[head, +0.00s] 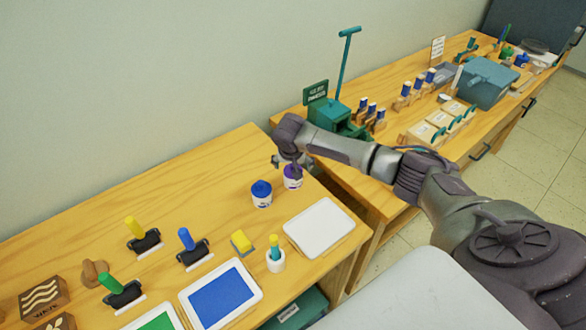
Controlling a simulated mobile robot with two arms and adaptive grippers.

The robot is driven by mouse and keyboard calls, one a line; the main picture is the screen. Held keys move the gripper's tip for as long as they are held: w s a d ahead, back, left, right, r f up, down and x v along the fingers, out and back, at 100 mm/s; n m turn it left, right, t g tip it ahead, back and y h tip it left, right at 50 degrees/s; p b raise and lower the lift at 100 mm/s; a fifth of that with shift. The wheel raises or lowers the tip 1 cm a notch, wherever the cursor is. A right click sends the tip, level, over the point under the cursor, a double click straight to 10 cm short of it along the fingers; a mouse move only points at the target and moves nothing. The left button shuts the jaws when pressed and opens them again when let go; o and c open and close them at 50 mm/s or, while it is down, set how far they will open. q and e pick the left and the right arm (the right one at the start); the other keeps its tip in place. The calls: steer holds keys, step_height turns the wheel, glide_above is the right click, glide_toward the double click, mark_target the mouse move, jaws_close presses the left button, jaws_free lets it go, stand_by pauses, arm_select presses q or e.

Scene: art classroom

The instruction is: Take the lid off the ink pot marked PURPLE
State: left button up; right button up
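The ink pot with the purple lid (292,181) stands upright on the near wooden table, close to its right end. Its label is too small to read. My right gripper (285,163) points down at the pot's lid from above. Its fingers are small and dark here, and they partly cover the lid; I cannot tell whether they touch or grip it. The lid appears to be on the pot. A second ink pot with a blue lid (261,194) stands just left of it. My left gripper is not in view.
A white tray (318,228) lies in front of the pots. A cup with a yellow-topped tool (275,262), a blue ink tray (219,295) and several rollers sit nearer. A green press (335,117) stands behind on the far table. The table left of the pots is clear.

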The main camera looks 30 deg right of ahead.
steer(key=c, duration=0.9)
steer(key=shift+r, duration=0.1)
